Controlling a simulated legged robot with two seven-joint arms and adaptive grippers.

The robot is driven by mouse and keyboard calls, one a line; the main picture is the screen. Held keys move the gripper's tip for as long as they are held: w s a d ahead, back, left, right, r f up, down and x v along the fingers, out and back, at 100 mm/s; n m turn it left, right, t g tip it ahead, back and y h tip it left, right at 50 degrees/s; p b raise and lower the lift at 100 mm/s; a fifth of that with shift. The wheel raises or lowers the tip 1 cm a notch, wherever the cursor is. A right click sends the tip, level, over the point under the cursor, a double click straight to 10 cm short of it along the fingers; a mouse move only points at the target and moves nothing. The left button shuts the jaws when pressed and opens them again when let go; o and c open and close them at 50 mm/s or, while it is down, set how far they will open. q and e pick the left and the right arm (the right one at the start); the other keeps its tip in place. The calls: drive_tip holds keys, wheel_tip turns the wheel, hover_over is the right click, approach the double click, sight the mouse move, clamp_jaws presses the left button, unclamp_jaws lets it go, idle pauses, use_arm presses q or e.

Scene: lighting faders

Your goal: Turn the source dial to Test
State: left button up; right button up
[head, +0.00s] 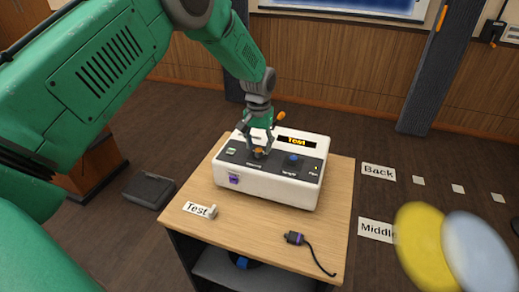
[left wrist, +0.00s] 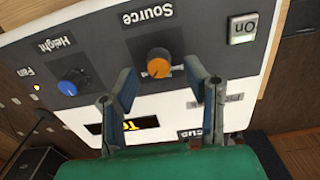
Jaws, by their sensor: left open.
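The white control box (head: 262,191) with a dark panel stands on a wooden table. Its orange source dial (left wrist: 159,64) lies under the word Source, upside down in the left wrist view. A pale mark on the dial points to the lower left there. My left gripper (left wrist: 163,78) is open, with one finger on each side of the dial; I cannot tell whether they touch it. In the head view the left gripper (head: 259,151) reaches down over the dial and partly hides it. The box's display (head: 297,141) reads Test. My right gripper is not in view.
A blue height knob (left wrist: 72,81) and a lit On button (left wrist: 243,28) flank the dial. A Test card (head: 197,209) and a dark plug with a cable (head: 294,238) lie on the table (head: 240,226). Yellow and pale discs (head: 420,245) show at lower right.

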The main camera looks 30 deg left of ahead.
sight(259, 149)
use_arm(q)
wheel_tip(259, 149, up, 10)
idle(0.3)
drive_tip(key=shift+f, duration=0.1)
idle(0.3)
